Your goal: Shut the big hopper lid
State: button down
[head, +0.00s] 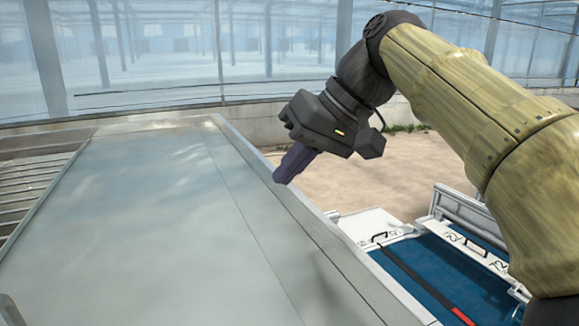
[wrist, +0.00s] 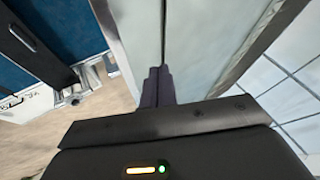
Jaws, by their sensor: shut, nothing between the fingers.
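The big hopper lid (head: 150,225) looks like the wide pale grey panel that fills the left and front of the head view. It lies broad and flat, with a raised rim along its right side; I cannot tell how far it stands from its closed position. In the wrist view the pale panel (wrist: 205,50) runs up from the fingertips. My gripper (head: 282,176) is shut and empty, its dark purple fingers pointing down at the panel's right rim. The fingertips (wrist: 157,74) overlap the rim in both views; whether they touch it is unclear.
Slatted metal (head: 35,185) lies left of the panel. To the right, lower down, is a white-framed machine with a blue bed (head: 455,275), a dark strip and small handles. Sandy floor (head: 390,170) is open behind it. A low wall and greenhouse glazing (head: 200,50) close the back.

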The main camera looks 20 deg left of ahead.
aim_at(260, 221)
jog(key=x, duration=0.6)
jog(key=shift+s+a+f+p, duration=0.15)
jog(key=shift+f+p, duration=0.05)
jog(key=shift+p, duration=0.15)
jog(key=shift+a+f, duration=0.35)
jog(key=shift+f, duration=0.1)
jog(key=shift+a, duration=0.15)
